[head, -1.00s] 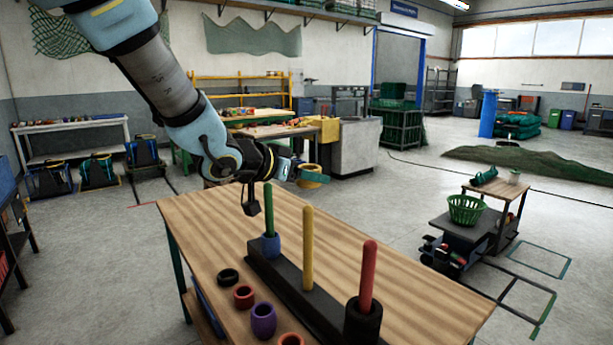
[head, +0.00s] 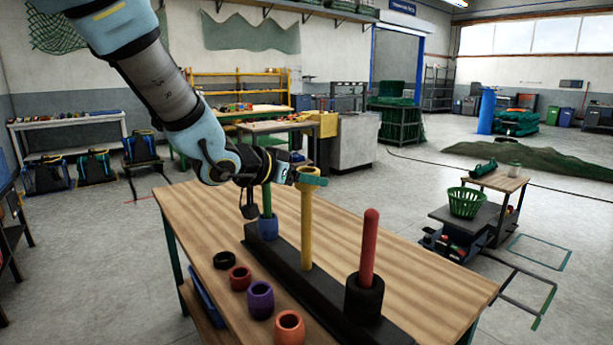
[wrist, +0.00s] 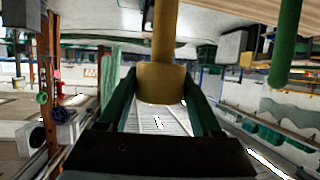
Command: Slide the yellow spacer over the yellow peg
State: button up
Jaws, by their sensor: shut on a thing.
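The yellow spacer (head: 309,171) is in my gripper (head: 312,180), at the top of the yellow peg (head: 307,235). The peg stands upright in the middle of the black base (head: 330,292). The peg's tip is hidden by the spacer. In the wrist view my green fingers (wrist: 160,95) press both sides of the spacer (wrist: 158,84). The peg (wrist: 165,30) runs straight out of line with its near edge, so the two look lined up. I cannot tell surely whether the tip is inside the hole. The spacer is far above the base.
The green peg (head: 267,200) with a blue spacer (head: 268,229) stands left of the yellow peg, close to my wrist. The red peg (head: 370,245) with a black spacer (head: 364,300) stands right. Several loose spacers, including a purple one (head: 260,300), lie in front. The wooden table (head: 410,272) is clear behind.

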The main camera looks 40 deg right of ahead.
jog(key=shift+f, duration=0.45)
jog(key=o, duration=1.4)
jog(key=shift+a, duration=0.1)
